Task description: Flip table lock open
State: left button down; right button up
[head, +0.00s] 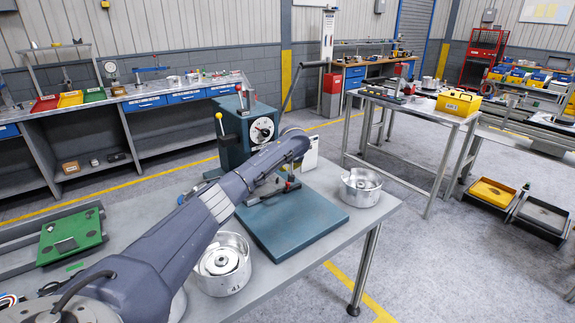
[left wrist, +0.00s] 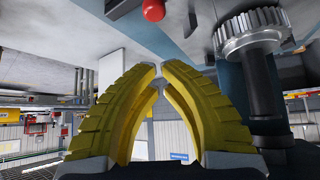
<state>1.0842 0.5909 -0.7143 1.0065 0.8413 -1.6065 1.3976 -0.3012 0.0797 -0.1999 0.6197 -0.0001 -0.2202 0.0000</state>
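A teal machine (head: 232,137) with a round white dial (head: 262,131) stands on the grey workbench. A small dark handle with a red part (head: 291,186) shows low in front of it, beside my left arm; I cannot tell for sure that it is the table lock. My left arm reaches across to the machine and hides part of it. In the left wrist view, the yellow fingers of my left gripper (left wrist: 161,68) have their tips almost together, with nothing seen between them. A red knob (left wrist: 153,10) shows beyond the fingertips. My right gripper is out of view.
A teal base plate (head: 295,230) extends in front of the machine. Silver round housings stand at the plate's right (head: 361,187) and near my arm (head: 222,265). A green pallet (head: 71,236) lies at left. In the left wrist view, a toothed gear on a dark shaft (left wrist: 252,32) is close on the right.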

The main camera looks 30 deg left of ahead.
pick_arm(q)
jog(key=shift+x, duration=2.55)
jog(key=shift+s+d+f, duration=0.15)
jog(key=shift+s+d, duration=1.1)
jog(key=shift+s, duration=0.2)
